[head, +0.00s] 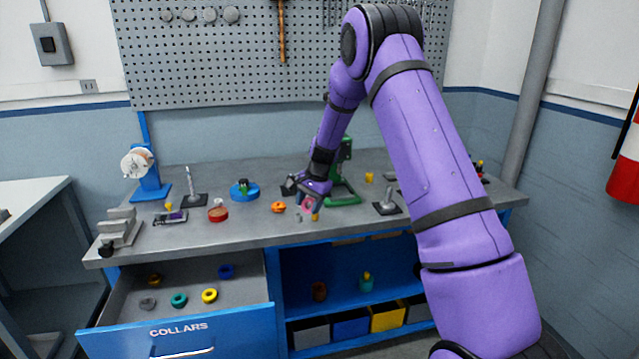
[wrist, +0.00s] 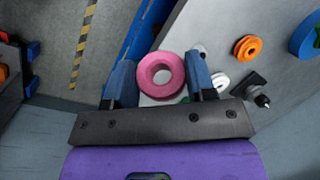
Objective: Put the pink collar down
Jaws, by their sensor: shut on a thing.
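The pink collar (wrist: 145,76) is a thick ring with a round hole, held between the two blue fingers of my gripper (wrist: 160,73) in the wrist view. My gripper (head: 307,197) is shut on it, and a finger lies against each side. In the head view the pink collar (head: 307,203) shows small at the end of my arm, near the front edge of the grey workbench (head: 345,222). How far it is above the bench top is hard to tell.
An open blue drawer marked COLLARS (head: 180,328) holds several rings, including a yellow collar (head: 209,295) and a teal collar (head: 179,300). An orange pulley (head: 278,207) lies left of my gripper. A green stand (head: 345,185) is close behind it. Open shelves are below.

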